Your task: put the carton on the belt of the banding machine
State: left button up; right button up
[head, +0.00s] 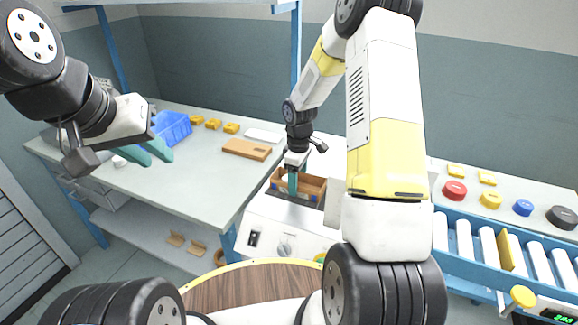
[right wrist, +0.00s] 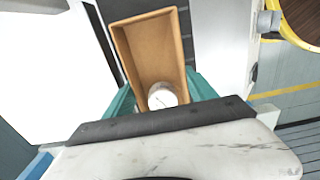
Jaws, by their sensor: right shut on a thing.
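The carton (head: 313,187) is an open-topped brown box at the white banding machine (head: 262,232). My right gripper (head: 292,182) is shut on it, reaching down from above. In the right wrist view the carton (right wrist: 148,52) extends away between the teal fingers (right wrist: 160,100), with a white round item (right wrist: 162,96) inside its near end. A dark belt-like strip (right wrist: 206,40) shows beside the carton. I cannot tell whether the carton rests on the machine or hangs just above it. My left gripper (head: 146,153) is empty and open above the left table.
The left table (head: 205,160) bears a blue bin (head: 172,127), yellow pieces (head: 213,124) and a brown board (head: 246,149). A blue roller conveyor (head: 510,255) is at the right, with coloured discs behind it. A round wooden top (head: 235,290) is in front.

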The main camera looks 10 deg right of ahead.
jog(key=shift+f, duration=0.1)
jog(key=o, duration=1.4)
jog(key=s+r+m+t, duration=0.1)
jog(key=s+r, duration=0.2)
jog(key=r, duration=0.8)
jog(key=s+r+m+t, duration=0.1)
jog(key=s+r+m, duration=0.15)
jog(key=r, duration=0.85)
jog(key=s+r+m+t, duration=0.1)
jog(key=s+r+m, duration=0.1)
jog(key=s, duration=0.4)
jog(key=s+a+r+m+t+y, duration=0.1)
jog(key=s+r+m, duration=0.1)
jog(key=s+r, duration=0.2)
jog(key=s+a+r+m+t+y, duration=0.1)
jog(key=s+r+m+t, duration=0.1)
jog(key=s, duration=0.6)
jog(key=shift+s+a+r+m, duration=0.1)
jog(key=shift+s+r+m, duration=0.3)
jog(key=shift+r+m, duration=0.15)
